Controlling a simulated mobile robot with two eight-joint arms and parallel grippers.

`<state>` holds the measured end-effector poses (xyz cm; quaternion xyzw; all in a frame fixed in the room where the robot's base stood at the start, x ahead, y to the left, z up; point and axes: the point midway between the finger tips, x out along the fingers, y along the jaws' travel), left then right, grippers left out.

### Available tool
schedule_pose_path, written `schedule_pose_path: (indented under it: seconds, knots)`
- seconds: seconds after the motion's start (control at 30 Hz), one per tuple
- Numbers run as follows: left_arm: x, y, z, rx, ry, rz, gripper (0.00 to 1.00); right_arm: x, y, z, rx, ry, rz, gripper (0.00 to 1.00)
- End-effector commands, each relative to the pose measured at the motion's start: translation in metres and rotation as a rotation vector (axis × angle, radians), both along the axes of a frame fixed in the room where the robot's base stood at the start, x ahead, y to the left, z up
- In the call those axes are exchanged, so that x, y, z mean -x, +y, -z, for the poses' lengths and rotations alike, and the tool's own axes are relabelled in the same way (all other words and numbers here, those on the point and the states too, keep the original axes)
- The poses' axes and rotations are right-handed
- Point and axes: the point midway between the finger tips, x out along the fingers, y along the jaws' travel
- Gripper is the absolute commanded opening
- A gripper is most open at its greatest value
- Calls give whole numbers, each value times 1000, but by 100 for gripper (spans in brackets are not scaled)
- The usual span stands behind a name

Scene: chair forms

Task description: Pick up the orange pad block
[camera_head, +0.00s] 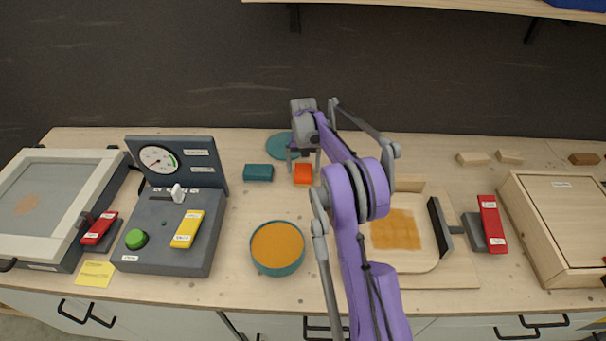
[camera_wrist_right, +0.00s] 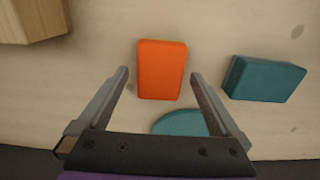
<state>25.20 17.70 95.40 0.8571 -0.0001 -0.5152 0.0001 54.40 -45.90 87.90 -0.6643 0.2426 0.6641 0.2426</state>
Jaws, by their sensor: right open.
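The orange pad block (camera_head: 303,174) lies on the wooden table in the head view, near the back middle. In the right wrist view the orange block (camera_wrist_right: 162,69) lies just beyond and between the tips of my right gripper (camera_wrist_right: 159,75), which is open and empty. In the head view my right gripper (camera_head: 304,158) hangs above and just behind the block. Whether the fingers touch the table cannot be told. My left gripper is not in view.
A teal block (camera_head: 258,173) lies left of the orange block. A teal disc (camera_head: 280,145) lies behind it. A round bowl with orange filling (camera_head: 277,247) stands in front. A grey gauge console (camera_head: 173,230) stands at left, and a wooden board (camera_head: 440,270) at right.

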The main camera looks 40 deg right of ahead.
Motion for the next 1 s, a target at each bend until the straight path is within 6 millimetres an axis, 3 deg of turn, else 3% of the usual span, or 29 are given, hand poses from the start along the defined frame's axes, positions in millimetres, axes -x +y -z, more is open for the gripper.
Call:
schedule_pose_path:
  seconds: [0.2, 0.43, 0.9, 0.93, 0.97, 1.0]
  knots:
    - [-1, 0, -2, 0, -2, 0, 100, -1, 0, 23, 0, 0, 0, 100]
    - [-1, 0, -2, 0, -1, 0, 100, 0, 0, 25, 0, 0, 0, 100]
    - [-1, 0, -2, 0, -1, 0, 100, 0, 0, 24, 0, 0, 0, 15]
    - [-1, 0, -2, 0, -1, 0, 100, 0, 0, 24, 0, 0, 0, 14]
    - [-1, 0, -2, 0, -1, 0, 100, 0, 0, 24, 0, 0, 0, 5]
    - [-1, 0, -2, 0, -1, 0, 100, 0, 0, 24, 0, 0, 0, 4]
